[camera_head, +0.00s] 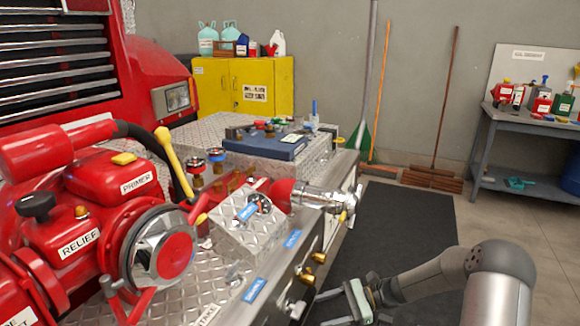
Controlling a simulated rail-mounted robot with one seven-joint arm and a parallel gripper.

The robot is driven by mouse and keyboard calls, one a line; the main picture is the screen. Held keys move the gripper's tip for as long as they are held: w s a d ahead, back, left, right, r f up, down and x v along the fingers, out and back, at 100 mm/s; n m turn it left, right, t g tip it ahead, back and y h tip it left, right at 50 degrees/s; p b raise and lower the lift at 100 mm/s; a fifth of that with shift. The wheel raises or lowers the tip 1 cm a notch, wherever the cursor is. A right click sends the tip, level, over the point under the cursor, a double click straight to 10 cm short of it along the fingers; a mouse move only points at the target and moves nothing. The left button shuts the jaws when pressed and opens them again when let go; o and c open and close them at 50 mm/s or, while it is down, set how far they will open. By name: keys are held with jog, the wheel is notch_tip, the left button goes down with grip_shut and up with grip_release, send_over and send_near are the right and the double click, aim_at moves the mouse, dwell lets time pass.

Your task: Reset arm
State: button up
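My arm comes in at the lower right of the head view, and my gripper (347,302) is at the bottom, beside the side face of the truck bumper (262,262). Its fingers point left, toward the brass fittings on that face. One finger pad shows pale green. The fingers are partly cut off by the frame edge, so I cannot tell how far apart they are. I see nothing clearly held. The red pump (115,190), with labels "PRIMER" and "RELIEF", sits on the bumper at the left.
A metal nozzle (322,197) sticks out over the bumper edge. A blue case (265,143) lies on the bumper deck. A yellow cabinet (262,88), leaning tools (445,110) and a workbench (490,150) stand by the wall. The dark floor mat (405,215) is clear.

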jog(key=s+d+r+n+t+h+p, duration=0.2)
jog(key=s+r+n+h+p, duration=1)
jog(key=s+r, duration=1.5)
jog(key=d+n+h, duration=0.1)
jog(key=n+h, duration=0.2)
jog(key=shift+d+r, duration=0.2)
jog(key=shift+r, duration=0.05)
